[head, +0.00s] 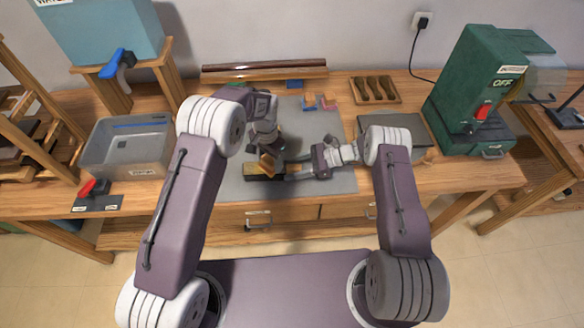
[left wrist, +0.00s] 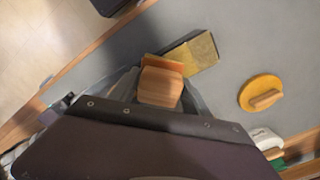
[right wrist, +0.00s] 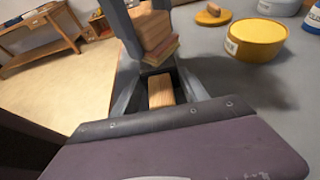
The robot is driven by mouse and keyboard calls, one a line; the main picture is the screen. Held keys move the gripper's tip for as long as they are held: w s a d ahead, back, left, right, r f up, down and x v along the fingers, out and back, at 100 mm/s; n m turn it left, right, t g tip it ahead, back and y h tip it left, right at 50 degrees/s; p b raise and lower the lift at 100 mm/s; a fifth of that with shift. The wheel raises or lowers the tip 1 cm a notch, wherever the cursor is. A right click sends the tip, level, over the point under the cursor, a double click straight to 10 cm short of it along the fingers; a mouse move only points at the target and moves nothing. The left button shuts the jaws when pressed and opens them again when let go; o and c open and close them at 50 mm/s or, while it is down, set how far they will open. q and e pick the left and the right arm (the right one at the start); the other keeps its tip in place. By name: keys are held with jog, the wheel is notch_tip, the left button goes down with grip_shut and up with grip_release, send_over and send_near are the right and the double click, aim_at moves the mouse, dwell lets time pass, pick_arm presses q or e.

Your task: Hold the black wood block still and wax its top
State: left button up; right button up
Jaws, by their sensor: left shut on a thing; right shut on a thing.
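The black wood block (head: 257,190) lies near the front of the grey mat (head: 330,185). Its front side is dark and its top yellowish; the top also shows in the left wrist view (left wrist: 195,57). My left gripper (head: 268,160) is shut on a wooden-handled applicator (left wrist: 160,86), over the block's top. In the right wrist view the applicator (right wrist: 150,24) appears to touch the block. My right gripper (head: 290,174) is shut at the block's right end. A light wooden piece (right wrist: 160,91) shows between its fingers; whether it joins the block is unclear.
A yellow round piece with a wooden handle (left wrist: 262,92) lies on the mat, with a yellow tin (right wrist: 255,40) nearby. A clear tub (head: 127,148) stands left and a green machine (head: 478,85) right. A dark flat plate (head: 397,130) lies right of the mat.

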pick_arm(q)
jog(key=shift+s+d+f, duration=0.1)
jog(key=shift+s+d, duration=0.05)
jog(key=shift+d, duration=0.85)
jog(key=shift+a, duration=2)
jog(key=shift+w+a, duration=0.15)
jog(key=shift+a, duration=1.3)
jog(key=shift+w+a, duration=0.1)
jog(key=shift+a, duration=1.35)
jog(key=shift+s+d, duration=0.2)
jog(key=shift+d, duration=4.65)
